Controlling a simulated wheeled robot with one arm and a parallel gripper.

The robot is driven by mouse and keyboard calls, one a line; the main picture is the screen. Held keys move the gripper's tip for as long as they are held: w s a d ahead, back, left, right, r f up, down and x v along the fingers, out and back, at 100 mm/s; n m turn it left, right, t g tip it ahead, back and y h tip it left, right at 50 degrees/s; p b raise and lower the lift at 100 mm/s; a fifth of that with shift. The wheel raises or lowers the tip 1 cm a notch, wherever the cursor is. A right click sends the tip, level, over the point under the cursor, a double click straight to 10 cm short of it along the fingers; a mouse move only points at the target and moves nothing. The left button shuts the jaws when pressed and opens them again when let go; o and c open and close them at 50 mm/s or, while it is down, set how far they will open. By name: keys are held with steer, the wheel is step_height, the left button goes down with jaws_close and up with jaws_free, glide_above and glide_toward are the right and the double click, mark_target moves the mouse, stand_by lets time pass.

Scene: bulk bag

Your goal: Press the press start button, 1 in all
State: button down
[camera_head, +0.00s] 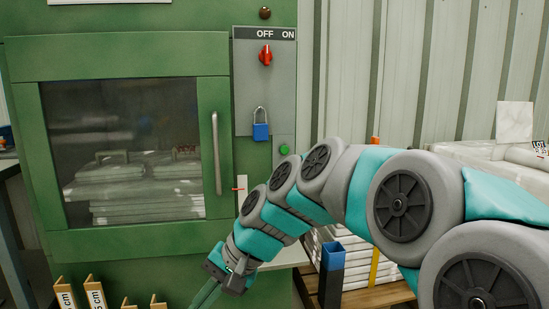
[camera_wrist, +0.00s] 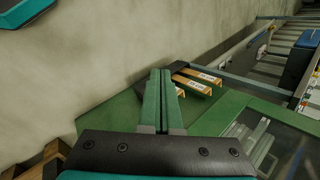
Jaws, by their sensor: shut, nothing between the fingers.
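A small green button (camera_head: 284,149) sits on the grey panel of the green press in the head view, right of a blue padlock (camera_head: 260,131). I take it for the press start button; no label on it can be read. My gripper (camera_head: 203,297) hangs low in front of the press, below and left of the button, pointing down. Its green fingers also show in the wrist view (camera_wrist: 162,78), closed together with nothing between them. The button is not visible in the wrist view.
A red switch (camera_head: 265,55) under an OFF/ON label is above the padlock. The press door (camera_head: 131,151) is closed, with a vertical handle (camera_head: 216,153). Labelled brown pieces (camera_head: 95,292) stand at lower left.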

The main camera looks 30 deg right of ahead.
steer(key=w+d+r+m+t+y+b, duration=0.25)
steer(key=w+d+r+m+t, duration=0.3)
steer(key=w+d+r, duration=0.6)
steer(key=w+d+r+m+t, duration=0.1)
steer(key=w+d+m+t, duration=0.1)
steer(key=d, duration=0.4)
steer(key=w+d+r+m+t+b, duration=0.1)
steer(key=w+d+r+m+t, duration=0.1)
steer(key=d, duration=0.5)
steer(key=w+d+r+m+t+b, duration=0.1)
steer(key=w+d+r+m+t, duration=0.1)
steer(key=d, duration=0.4)
steer(key=shift+w+d+r+m+t+h, duration=0.2)
steer(key=shift+d+m+t+h, duration=0.2)
steer(key=shift+m, duration=0.35)
steer(key=shift+w, duration=0.1)
steer(key=p, duration=0.2)
glide_toward(284, 150)
steer(key=w+a, duration=0.4)
steer(key=shift+a+f, duration=0.35)
steer(key=shift+f, duration=0.15)
